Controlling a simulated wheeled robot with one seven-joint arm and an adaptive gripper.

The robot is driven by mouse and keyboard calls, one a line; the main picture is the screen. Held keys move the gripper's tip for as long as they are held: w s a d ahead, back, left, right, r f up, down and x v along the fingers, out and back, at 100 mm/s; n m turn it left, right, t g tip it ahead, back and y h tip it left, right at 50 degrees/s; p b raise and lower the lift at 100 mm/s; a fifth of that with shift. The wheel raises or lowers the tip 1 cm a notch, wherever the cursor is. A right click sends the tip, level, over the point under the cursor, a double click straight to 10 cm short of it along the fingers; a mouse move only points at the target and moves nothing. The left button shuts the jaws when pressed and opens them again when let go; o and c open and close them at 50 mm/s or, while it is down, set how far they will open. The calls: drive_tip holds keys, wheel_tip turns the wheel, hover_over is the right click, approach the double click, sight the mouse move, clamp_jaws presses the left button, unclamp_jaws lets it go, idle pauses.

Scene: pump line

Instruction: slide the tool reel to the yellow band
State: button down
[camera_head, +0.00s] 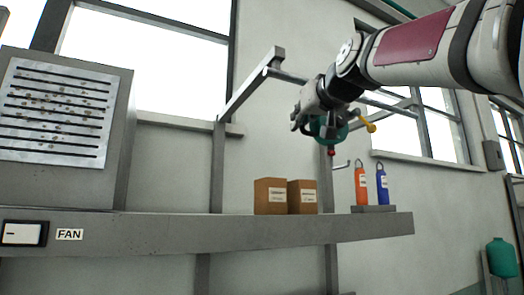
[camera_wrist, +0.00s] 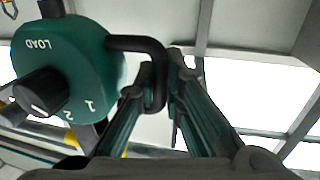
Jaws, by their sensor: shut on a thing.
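The tool reel is a green round body with a black dial and the word LOAD; it fills the left of the wrist view (camera_wrist: 97,60). In the head view the reel (camera_head: 318,128) shows partly behind my gripper (camera_head: 326,108), high in front of the wall. My gripper's two fingers (camera_wrist: 166,75) are closed on the reel's black looped handle (camera_wrist: 137,43). A small red end hangs under the reel. A yellow piece (camera_head: 369,124) shows just right of the reel; I cannot tell whether it is the band. My gripper hides part of the rail.
A grey rail (camera_head: 288,76) runs from a wall bracket (camera_head: 245,92) behind my gripper. Below, a grey shelf (camera_head: 200,228) holds two brown boxes (camera_head: 270,196), an orange bottle (camera_head: 361,186) and a blue bottle (camera_head: 382,187). A vented panel (camera_head: 55,112) stands left. Air around the reel looks free.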

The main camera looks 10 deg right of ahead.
drive_tip(key=c, duration=2)
unclamp_jaws()
drive_tip(key=shift+o, duration=0.2)
drive_tip(key=s+d, duration=0.1)
drive_tip(key=s, duration=1.1)
drive_tip(key=shift+d, duration=0.2)
